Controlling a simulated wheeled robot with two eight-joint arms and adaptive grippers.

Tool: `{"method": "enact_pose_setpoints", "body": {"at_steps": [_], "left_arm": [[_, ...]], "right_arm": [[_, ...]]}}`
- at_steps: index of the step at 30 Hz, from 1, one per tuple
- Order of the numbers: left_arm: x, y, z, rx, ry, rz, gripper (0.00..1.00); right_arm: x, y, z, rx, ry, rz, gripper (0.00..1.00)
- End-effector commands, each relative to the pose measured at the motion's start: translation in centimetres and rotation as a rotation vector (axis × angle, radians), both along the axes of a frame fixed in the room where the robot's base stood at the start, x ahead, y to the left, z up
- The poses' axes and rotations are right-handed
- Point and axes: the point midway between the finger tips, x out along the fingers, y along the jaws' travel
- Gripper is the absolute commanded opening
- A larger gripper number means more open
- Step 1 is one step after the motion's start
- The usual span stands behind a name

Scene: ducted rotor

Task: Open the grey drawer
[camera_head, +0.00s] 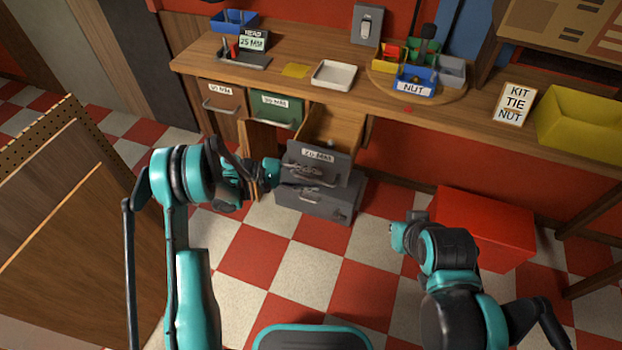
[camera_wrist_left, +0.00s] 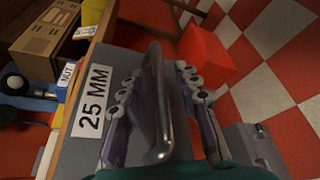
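The grey drawer (camera_head: 318,155), labelled 25 MM, is pulled out from under the workbench, with its wooden inside showing. Its grey front with the label (camera_wrist_left: 92,103) fills the middle left of the left wrist view. My left gripper (camera_head: 314,172) is at the drawer front. In the head view the gripper partly hides the handle. My right gripper (camera_head: 411,222) is low at the right, away from the drawer; its fingers are too unclear to judge.
A brown drawer (camera_head: 220,97) and a green drawer (camera_head: 276,107) sit to the left under the bench. A grey box (camera_head: 318,205) is below the open drawer. A red box (camera_head: 487,228) stands right on the checkered floor. A pegboard panel (camera_head: 70,190) stands left.

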Motion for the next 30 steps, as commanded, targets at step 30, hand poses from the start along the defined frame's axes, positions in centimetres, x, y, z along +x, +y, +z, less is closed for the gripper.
{"method": "enact_pose_setpoints", "body": {"at_steps": [30], "left_arm": [[-0.2,11.8,2.5,0.000,0.000,0.000,0.33]], "right_arm": [[0.0,0.0,0.0,0.000,0.000,0.000,0.00]]}}
